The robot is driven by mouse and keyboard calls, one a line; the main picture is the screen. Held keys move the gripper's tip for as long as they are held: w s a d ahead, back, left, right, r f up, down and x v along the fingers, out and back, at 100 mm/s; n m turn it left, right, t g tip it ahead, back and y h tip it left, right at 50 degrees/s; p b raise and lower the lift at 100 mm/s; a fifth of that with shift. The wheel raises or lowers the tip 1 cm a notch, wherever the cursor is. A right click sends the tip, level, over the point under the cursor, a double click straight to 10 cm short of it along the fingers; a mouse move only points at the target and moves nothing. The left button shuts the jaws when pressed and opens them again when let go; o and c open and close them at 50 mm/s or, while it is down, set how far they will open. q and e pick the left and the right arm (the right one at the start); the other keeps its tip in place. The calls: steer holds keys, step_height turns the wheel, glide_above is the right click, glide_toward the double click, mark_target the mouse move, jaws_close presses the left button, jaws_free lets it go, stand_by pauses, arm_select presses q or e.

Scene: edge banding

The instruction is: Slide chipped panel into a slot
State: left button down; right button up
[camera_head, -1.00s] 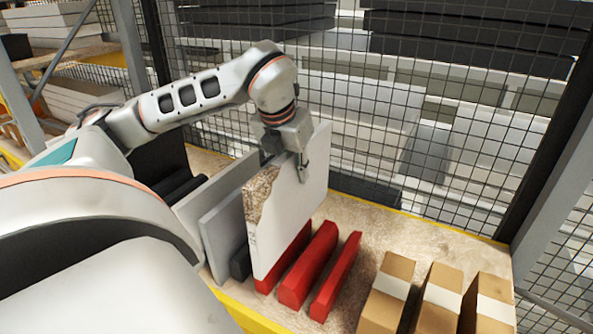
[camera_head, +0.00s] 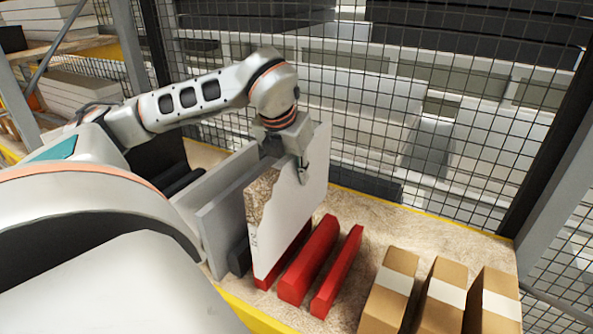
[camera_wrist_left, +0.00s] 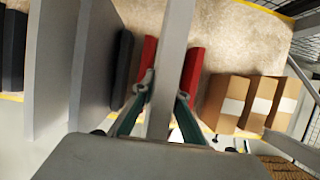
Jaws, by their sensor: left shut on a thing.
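The chipped panel (camera_head: 295,215) is white and upright, with a rough brown chipped corner at its upper near edge. My left gripper (camera_head: 303,170) is shut on its upper part in the head view. In the left wrist view the panel (camera_wrist_left: 173,50) is edge-on between the fingers (camera_wrist_left: 165,92). Its lower edge hangs over the red divider bars; one red bar (camera_head: 312,262) stands just right of it, and another is partly hidden behind it. I cannot tell whether the panel's bottom touches the table. My right gripper is not in view.
Upright grey panels (camera_head: 218,228) stand close left of the chipped panel, with a black bar (camera_head: 239,256) between. Another red bar (camera_head: 338,272) and several cardboard boxes (camera_head: 388,290) stand to the right on the table (camera_head: 440,232). Wire mesh fencing rises behind.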

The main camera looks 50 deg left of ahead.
mark_target(297, 192)
arm_select(q)
steer(key=shift+w+f+b, duration=0.1)
steer(key=shift+f+b, duration=0.5)
steer(key=shift+f, duration=0.1)
steer(key=shift+f+b, duration=0.8)
steer(key=shift+f, duration=0.1)
steer(key=shift+f+b, duration=0.9)
steer(key=shift+f, duration=0.35)
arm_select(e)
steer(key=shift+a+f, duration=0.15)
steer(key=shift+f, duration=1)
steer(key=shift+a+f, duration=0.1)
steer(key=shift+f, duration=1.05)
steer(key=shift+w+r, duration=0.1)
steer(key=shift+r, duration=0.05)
arm_select(q)
steer(key=c, duration=1.9)
jaws_free()
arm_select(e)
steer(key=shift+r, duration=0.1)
